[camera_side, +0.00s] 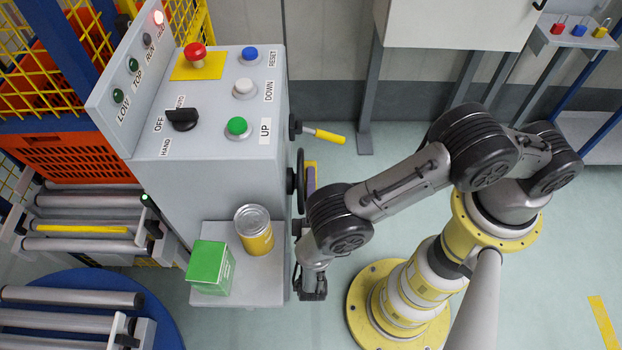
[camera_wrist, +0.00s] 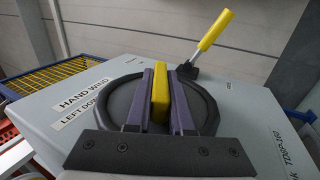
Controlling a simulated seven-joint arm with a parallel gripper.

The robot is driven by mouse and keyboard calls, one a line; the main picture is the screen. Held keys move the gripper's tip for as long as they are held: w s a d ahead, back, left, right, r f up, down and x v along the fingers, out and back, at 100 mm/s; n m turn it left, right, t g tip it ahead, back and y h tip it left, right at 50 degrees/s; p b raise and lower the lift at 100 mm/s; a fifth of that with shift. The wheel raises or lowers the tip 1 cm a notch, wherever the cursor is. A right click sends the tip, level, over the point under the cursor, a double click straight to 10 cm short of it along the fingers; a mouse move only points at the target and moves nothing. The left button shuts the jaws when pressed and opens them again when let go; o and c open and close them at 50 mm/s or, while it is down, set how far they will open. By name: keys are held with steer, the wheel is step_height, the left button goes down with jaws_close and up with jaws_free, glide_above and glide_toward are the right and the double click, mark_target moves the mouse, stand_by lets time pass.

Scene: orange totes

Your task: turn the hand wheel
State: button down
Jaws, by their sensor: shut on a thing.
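The hand wheel is a black ring on the side of the grey control cabinet; it shows face-on in the wrist view (camera_wrist: 211,105) and edge-on in the side view (camera_side: 300,182). A yellow grip (camera_wrist: 160,97) stands out at the wheel. My gripper (camera_wrist: 160,78) has its two dark purple fingers on either side of this yellow grip, shut on it. The lower part of the wheel is hidden behind my gripper. In the side view my arm reaches in from the right and partly hides the gripper.
A yellow-handled lever (camera_side: 328,136) sticks out of the cabinet (camera_side: 215,175) above the wheel. A shelf (camera_side: 262,290) below holds a green box (camera_side: 210,268) and a yellow can (camera_side: 254,232). Roller conveyors (camera_side: 85,245) lie left.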

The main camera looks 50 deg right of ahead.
stand_by(0.6)
steer(key=c, duration=0.8)
jaws_free()
